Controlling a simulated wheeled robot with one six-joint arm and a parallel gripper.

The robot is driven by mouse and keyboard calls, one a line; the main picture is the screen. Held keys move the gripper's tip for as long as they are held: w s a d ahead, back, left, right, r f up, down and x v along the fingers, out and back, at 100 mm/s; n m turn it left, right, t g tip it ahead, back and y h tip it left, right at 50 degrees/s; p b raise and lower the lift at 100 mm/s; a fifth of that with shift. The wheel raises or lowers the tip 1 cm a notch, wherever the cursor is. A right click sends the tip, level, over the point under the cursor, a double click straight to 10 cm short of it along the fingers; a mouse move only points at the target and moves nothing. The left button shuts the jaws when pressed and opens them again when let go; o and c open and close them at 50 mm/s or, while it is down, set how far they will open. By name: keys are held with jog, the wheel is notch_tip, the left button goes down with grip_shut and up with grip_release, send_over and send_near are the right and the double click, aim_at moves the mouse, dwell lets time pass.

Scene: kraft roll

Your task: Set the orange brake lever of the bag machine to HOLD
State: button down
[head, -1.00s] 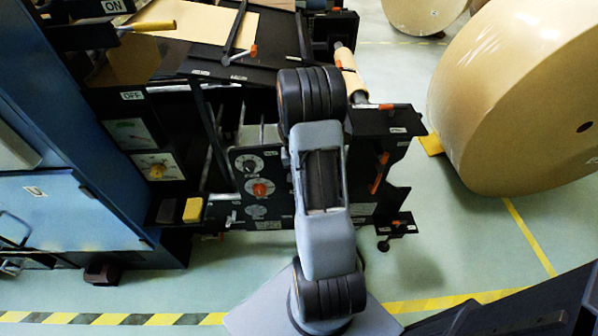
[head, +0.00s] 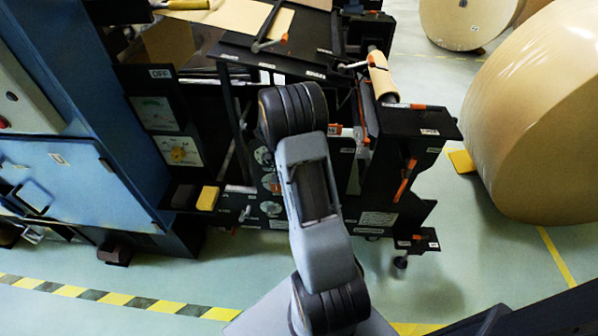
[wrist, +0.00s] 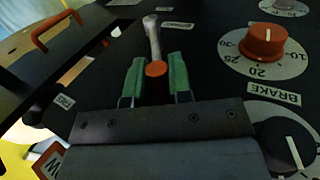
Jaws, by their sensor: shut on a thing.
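My gripper (wrist: 155,68) shows in the wrist view with its two green fingers on either side of a lever (wrist: 152,36). The lever has a pale metal shaft and an orange end, which sits between the fingers; the gripper is shut on it. The shaft points away from me, toward the top of the picture. Small white labels lie near it, too small to read surely. A BRAKE label (wrist: 273,94) is on the dark panel to the right. In the head view my arm hides the gripper and the lever; the bag machine (head: 385,200) stands behind it.
An orange dial knob (wrist: 262,42) and a black knob (wrist: 284,143) are right of the gripper. An orange handle (wrist: 58,30) is at upper left. A large kraft roll (head: 545,135) stands right of the machine, a blue cabinet (head: 75,180) left. Floor at the front is open.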

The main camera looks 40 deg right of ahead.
jog(key=shift+a+f, duration=0.15)
dwell(0.3)
jog(key=c, duration=1.2)
grip_release()
jog(key=shift+o, duration=0.8)
jog(key=p+v, duration=0.1)
jog(key=v, duration=1.3)
jog(key=shift+p, duration=0.35)
jog(key=shift+w, duration=0.1)
